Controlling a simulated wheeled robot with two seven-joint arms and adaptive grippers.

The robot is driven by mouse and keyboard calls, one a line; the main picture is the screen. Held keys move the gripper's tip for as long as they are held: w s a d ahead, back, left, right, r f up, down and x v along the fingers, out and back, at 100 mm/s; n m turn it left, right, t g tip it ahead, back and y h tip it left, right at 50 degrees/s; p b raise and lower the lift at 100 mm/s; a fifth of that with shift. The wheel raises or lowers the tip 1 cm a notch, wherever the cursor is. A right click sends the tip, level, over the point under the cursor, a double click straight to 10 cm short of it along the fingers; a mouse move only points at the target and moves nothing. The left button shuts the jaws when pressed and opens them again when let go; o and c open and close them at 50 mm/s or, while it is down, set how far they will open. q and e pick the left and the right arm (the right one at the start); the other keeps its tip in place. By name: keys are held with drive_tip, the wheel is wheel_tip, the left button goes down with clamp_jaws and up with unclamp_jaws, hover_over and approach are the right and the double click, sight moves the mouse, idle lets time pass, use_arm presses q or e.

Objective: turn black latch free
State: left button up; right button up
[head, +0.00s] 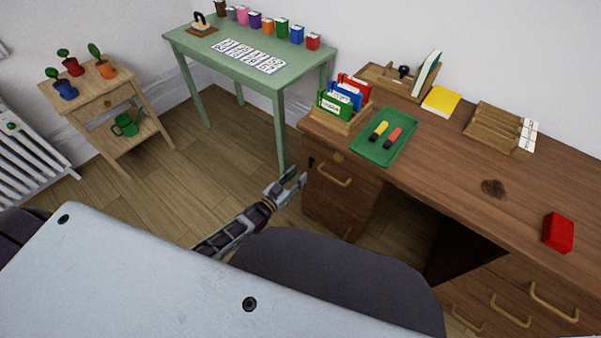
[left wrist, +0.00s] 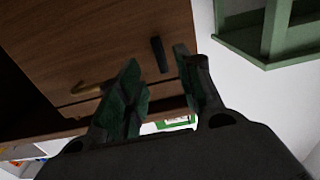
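The black latch (head: 311,162) is a small dark bar on the front of the wooden desk's left cabinet, above and left of a drawer handle. In the left wrist view the latch (left wrist: 159,54) lies just beyond the fingertips, between their lines. My left gripper (head: 291,184) is in front of the cabinet, a little below the latch. In the left wrist view the gripper (left wrist: 160,78) is open with nothing between its fingers. It appears apart from the latch, though the exact gap is hard to judge. My right gripper is not in view.
The cabinet's drawer handle (head: 334,175) sticks out near the gripper. A green tray (head: 367,150) with markers and a file rack (head: 335,119) stand on the desk above. A green table (head: 233,68) stands behind left. Open floor (head: 190,150) lies left of the gripper.

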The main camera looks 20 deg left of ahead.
use_arm(q)
drive_tip(key=shift+v, duration=2.45)
drive_tip(key=shift+d, duration=0.1)
